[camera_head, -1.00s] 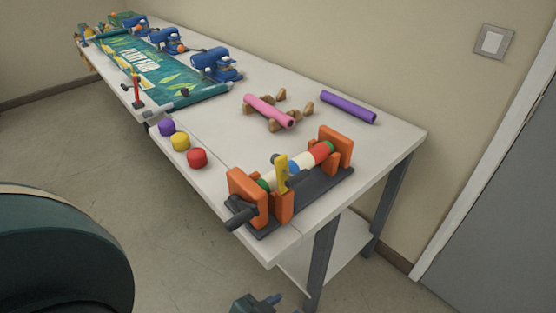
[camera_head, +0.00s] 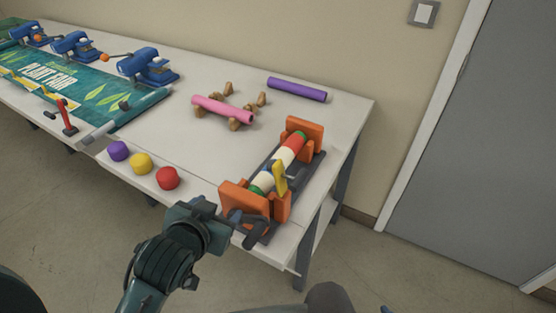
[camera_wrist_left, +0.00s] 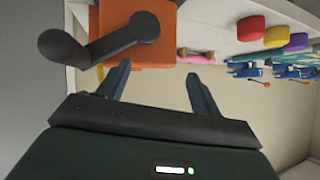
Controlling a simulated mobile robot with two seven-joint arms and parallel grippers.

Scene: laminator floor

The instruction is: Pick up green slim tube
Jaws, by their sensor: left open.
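I cannot make out a separate green slim tube in these views. Green shows as bands on a striped roller (camera_head: 263,182), also white and red, held between orange end blocks (camera_head: 243,202) on a dark base. My left gripper (camera_head: 231,215) is open and empty, beside the front orange block and its dark crank handle (camera_head: 256,232). The left wrist view shows its two fingers apart (camera_wrist_left: 157,80), with the orange block (camera_wrist_left: 138,50) and the crank (camera_wrist_left: 105,40) just beyond. My right gripper is not in view.
A pink tube (camera_head: 222,109) rests on brown supports, and a purple tube (camera_head: 297,89) lies behind. Purple, yellow and red caps (camera_head: 167,178) line the front edge. A green banner (camera_head: 75,85) and blue clamps (camera_head: 147,67) fill the left. The white table (camera_head: 185,130) has clear room mid-top.

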